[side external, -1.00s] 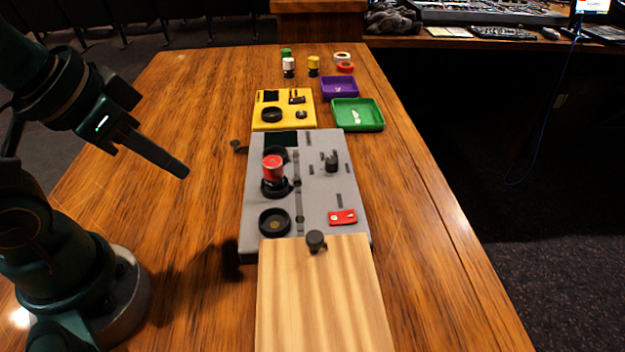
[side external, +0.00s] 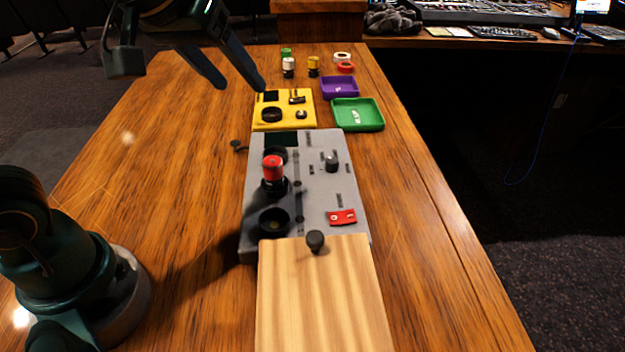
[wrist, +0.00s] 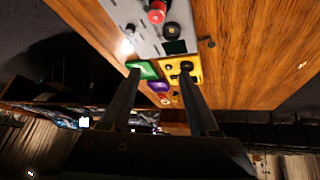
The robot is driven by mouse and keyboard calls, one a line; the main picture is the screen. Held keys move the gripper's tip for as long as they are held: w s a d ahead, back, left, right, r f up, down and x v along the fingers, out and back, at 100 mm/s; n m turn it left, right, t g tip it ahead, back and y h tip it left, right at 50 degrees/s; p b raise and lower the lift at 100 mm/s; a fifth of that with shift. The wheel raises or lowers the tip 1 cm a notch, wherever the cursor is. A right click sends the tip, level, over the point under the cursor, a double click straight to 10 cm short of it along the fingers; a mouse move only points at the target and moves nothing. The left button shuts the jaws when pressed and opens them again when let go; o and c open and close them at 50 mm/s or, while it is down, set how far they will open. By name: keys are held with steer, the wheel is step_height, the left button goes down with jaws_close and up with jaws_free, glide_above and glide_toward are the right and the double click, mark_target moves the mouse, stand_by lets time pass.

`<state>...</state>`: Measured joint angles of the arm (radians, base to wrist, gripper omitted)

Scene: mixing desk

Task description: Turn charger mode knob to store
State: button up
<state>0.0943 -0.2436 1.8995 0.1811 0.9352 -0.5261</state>
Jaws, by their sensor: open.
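The grey device panel (side external: 310,215) lies on the table, with a dark screen at its far end. A black knob (side external: 332,161) stands on its right half; its marks are too small to read. A red-topped cell (side external: 273,170) stands upright in one of the round black sockets on its left half. A yellow device (side external: 284,124) with a small screen, a round socket and a small dark knob (side external: 301,115) lies beyond it. I cannot tell which one is the charger. My gripper (side external: 242,88) is open and empty, above the table; its fingers frame the yellow device in the wrist view (wrist: 159,71).
A green tray (side external: 370,127) and a purple tray (side external: 339,94) are right of the yellow device. Small cells and tape rolls stand at the back. A wooden board (side external: 322,300) is at the front. A red switch (side external: 342,217) sits on the grey panel.

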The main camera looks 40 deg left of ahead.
steer(key=w+d+f, duration=0.3)
steer(key=w+f, duration=0.2)
steer(key=w, duration=0.4)
steer(key=g, duration=0.1)
glide_above(331, 160)
steer(key=s, duration=0.2)
step_height(331, 160, down, 4)
steer(key=shift+g+y, duration=0.4)
steer(key=shift+g, duration=0.2)
steer(key=f, duration=0.2)
steer(key=d+f, duration=0.1)
steer(key=f, duration=0.1)
steer(key=shift+f, duration=0.1)
steer(key=shift+f+m, duration=0.3)
steer(key=shift+f, duration=0.1)
steer(key=shift+x, duration=2.25)
jaws_close()
